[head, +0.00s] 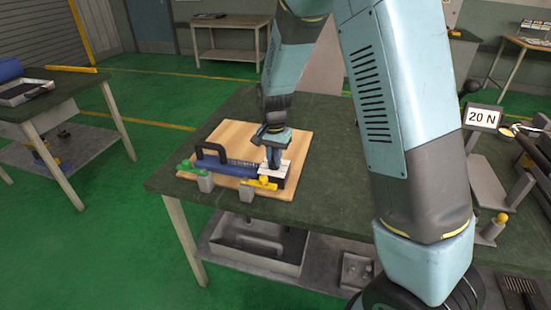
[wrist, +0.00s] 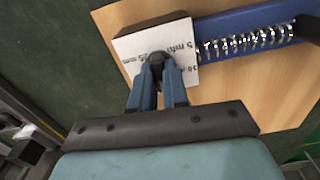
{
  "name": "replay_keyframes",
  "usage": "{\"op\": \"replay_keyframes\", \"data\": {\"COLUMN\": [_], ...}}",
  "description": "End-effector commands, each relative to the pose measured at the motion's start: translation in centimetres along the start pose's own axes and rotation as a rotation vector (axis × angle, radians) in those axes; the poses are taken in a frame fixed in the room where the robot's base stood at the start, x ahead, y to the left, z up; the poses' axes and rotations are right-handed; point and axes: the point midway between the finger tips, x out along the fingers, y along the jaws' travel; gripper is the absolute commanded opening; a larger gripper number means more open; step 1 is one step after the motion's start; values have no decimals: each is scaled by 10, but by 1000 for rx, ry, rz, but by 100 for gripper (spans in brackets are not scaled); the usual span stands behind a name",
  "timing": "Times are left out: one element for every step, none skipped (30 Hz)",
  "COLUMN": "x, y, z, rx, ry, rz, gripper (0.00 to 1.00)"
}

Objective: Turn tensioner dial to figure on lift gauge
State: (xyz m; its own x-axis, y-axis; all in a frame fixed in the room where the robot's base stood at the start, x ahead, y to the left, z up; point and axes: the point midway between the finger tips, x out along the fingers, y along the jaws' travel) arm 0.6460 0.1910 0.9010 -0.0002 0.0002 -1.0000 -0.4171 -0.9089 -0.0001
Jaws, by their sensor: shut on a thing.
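The tensioner is a blue bar with a coil spring (wrist: 245,40) and a black handle, lying on a wooden board (head: 232,133). At its right end is a white dial plate (wrist: 130,47) with printed marks, partly readable as "5 mm". My gripper (wrist: 160,68) is shut on a small dark knob (wrist: 158,58) at the plate. The head view shows my gripper (head: 272,158) pointing down onto that end. My fingers hide part of the plate, and I cannot tell the dial's setting. The lift gauge sign (head: 482,116) at the right reads "20 N".
The board lies on a dark green bench (head: 200,150). Two grey blocks stand at the tensioner's front, with a yellow piece (head: 262,184) and a green knob (head: 186,165) nearby. My arm covers the bench's middle. A lower shelf holds grey trays (head: 258,245).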

Motion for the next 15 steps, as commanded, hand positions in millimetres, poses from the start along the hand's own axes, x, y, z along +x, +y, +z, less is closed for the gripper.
{"op": "replay_keyframes", "data": {"x": [0,0,0,0,0,0,0,1,1,1,1,1,1,1,1], "y": [0,0,0,0,0,0,0,0,0,0,0,0,0,0,0], "z": [0,0,0,0,0,0,0,0,0,0,0,0,0,0,0], "rx": [44,72,110,138,167,205,234,263,301,330,358,395,423,451,489], "ry": [0,0,0,0,0,0,-1,-1,0,0,0,0,0,0,0], "rz": [2,2,2,2,2,2,2,2,2,2,2,2,2,2,2], "gripper": [0,0,0,0,0,0,0,0,0,0,0,0,0,0,0]}}
